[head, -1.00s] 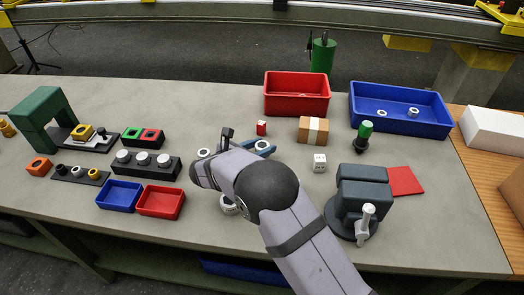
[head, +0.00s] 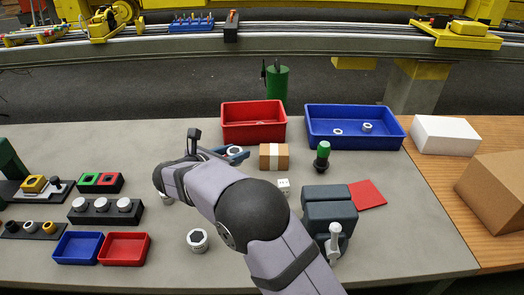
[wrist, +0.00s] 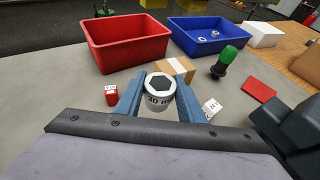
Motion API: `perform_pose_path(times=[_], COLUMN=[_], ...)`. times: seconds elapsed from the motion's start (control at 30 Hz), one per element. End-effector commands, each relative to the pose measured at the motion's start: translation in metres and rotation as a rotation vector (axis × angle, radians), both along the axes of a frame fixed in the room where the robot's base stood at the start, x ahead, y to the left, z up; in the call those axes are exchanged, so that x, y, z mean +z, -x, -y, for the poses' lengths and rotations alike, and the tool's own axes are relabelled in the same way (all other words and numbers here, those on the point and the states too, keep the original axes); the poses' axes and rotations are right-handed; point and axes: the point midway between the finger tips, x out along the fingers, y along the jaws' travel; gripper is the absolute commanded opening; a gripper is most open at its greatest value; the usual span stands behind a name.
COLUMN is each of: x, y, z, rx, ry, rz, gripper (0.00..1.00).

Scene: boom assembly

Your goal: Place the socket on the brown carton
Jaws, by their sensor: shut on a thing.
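My gripper (wrist: 158,102) has blue fingers and is shut on a socket (wrist: 160,84). The socket is a white ring-like cylinder with a dark hexagonal hole and a "30 mm" mark, held upright. In the head view the held socket (head: 235,151) is partly hidden by my gripper. A small brown carton with a pale tape strip (head: 273,157) stands on the grey table just right of the gripper. In the wrist view the carton (wrist: 187,66) is beyond the socket and partly hidden by it. A larger brown carton (head: 497,187) stands on the wooden table at the far right.
A red bin (head: 253,138) and a blue bin (head: 372,142) holding two rings stand behind. A green-topped tool (head: 323,155), a white die-like cube (head: 283,188) and a dark vise (head: 328,212) are to the right. Another socket (head: 198,242) stands at the front.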

Motion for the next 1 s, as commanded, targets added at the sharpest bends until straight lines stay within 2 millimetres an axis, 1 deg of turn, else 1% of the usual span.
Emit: perform_pose_path(times=[0.03, 0.07, 0.17, 0.2, 0.3, 0.4, 0.5, 0.6, 0.7, 0.8, 0.87, 1.0], x=[0.010, 0.013, 0.028, 0.034, 0.048, 0.060, 0.072, 0.083, 0.093, 0.095, 0.095, 0.089], y=[-0.007, -0.010, -0.020, -0.024, -0.030, -0.034, -0.039, -0.046, -0.056, -0.066, -0.072, -0.086], z=[0.017, 0.027, 0.066, 0.083, 0.124, 0.157, 0.185, 0.207, 0.223, 0.221, 0.215, 0.192], rx=[-0.030, -0.048, -0.114, -0.142, -0.206, -0.250, -0.270, -0.267, -0.229, -0.165, -0.118, 0.009], ry=[-0.001, -0.001, -0.001, -0.001, -0.002, -0.002, -0.001, -0.001, 0.000, 0.000, -0.001, 0.001], rz=[0.003, 0.003, 0.005, 0.005, 0.004, 0.004, 0.004, 0.004, 0.004, 0.002, 0.002, 0.000], gripper=[0.08, 0.08, 0.08, 0.08, 0.08, 0.08, 0.08, 0.08, 0.08, 0.08, 0.08, 0.08])
